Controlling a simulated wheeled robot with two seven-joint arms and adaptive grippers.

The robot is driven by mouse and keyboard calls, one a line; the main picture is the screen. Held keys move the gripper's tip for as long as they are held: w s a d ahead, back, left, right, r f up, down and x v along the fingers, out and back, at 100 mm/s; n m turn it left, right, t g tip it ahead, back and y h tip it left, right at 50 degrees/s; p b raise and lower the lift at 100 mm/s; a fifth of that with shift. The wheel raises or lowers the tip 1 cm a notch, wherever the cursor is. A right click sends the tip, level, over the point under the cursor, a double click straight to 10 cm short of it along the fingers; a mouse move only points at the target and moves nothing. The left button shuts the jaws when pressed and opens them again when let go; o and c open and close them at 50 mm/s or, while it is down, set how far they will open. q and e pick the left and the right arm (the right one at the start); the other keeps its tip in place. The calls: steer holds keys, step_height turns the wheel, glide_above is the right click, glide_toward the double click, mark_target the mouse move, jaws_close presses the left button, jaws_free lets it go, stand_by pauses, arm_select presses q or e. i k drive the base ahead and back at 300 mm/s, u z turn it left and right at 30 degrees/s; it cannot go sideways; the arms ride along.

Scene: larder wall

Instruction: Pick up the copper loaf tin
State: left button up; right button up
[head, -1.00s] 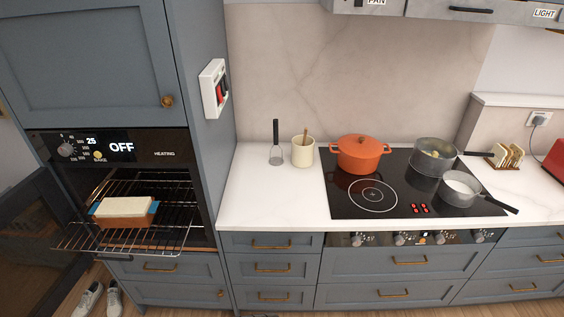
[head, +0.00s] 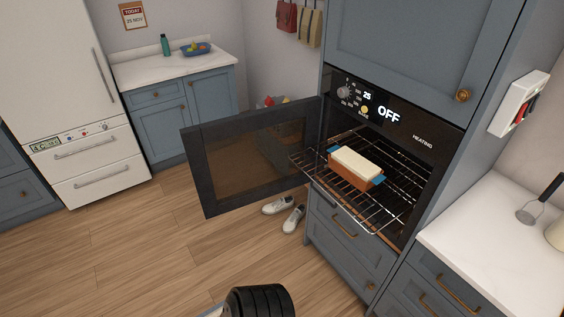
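The copper loaf tin (head: 349,175) sits on the pulled-out wire rack (head: 388,212) of the open oven. It has a blue piece at each end, and a pale, flat-topped filling rises above its rim. It stands upright, and nothing of mine touches it.
The oven door (head: 250,150) hangs open to the left of the rack. A pair of shoes (head: 285,215) lies on the floor beneath it. The wood floor (head: 140,250) in front is mostly clear. A white counter (head: 490,250) is at the right. The oven display reads OFF.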

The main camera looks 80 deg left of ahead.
mark_target(362, 174)
steer(key=u, duration=2)
steer(key=i, duration=1)
